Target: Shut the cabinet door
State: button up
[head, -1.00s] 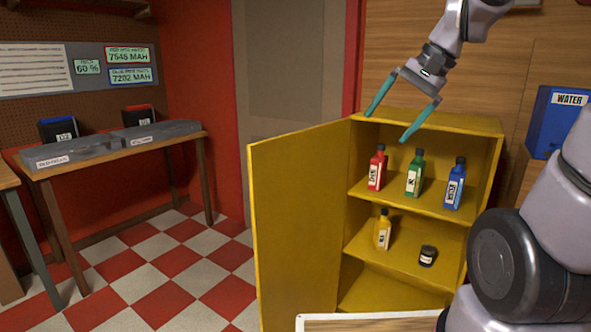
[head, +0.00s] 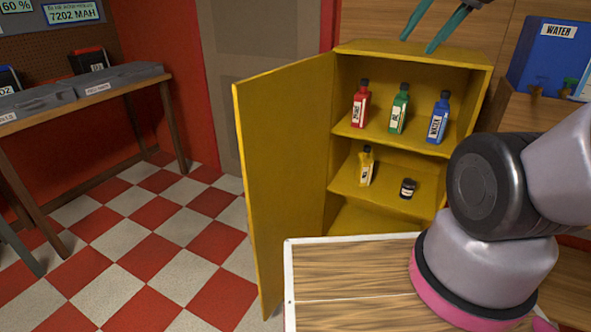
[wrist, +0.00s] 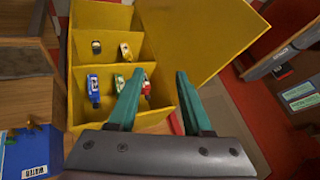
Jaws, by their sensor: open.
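The yellow cabinet (head: 415,58) stands open against the wooden wall, its shelves showing. Its yellow door (head: 285,175) hangs on the left side and is swung wide open toward me. In the wrist view the open door (wrist: 205,40) is at the upper right of the cabinet (wrist: 100,18). My gripper (head: 420,45) is at the top edge of the head view, in front of the cabinet's upper part, with teal fingers apart. In the wrist view my gripper (wrist: 155,80) is open and empty, pointing toward the cabinet, apart from the door.
Red (head: 360,105), green (head: 399,110) and blue (head: 438,118) bottles stand on the upper shelf. A yellow bottle (head: 365,168) and a dark jar (head: 407,188) are below. A blue water box (head: 550,60) is at right. Checkered floor (head: 150,240) left of the door is clear.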

aim_at(283, 115)
jog(key=i+j+z, duration=0.25)
jog(key=j, duration=0.35)
jog(key=j+z, duration=0.25)
jog(key=j, duration=0.35)
jog(key=j+z, duration=0.25)
jog(key=j, duration=0.4)
jog(key=j+z, duration=0.25)
jog(key=j, duration=0.4)
jog(key=k+j+z, duration=0.1)
jog(key=j+z, duration=0.15)
jog(key=j, duration=0.35)
jog(key=k+j+z, duration=0.25)
jog(key=j, duration=0.7)
jog(key=k+l+z, duration=0.1)
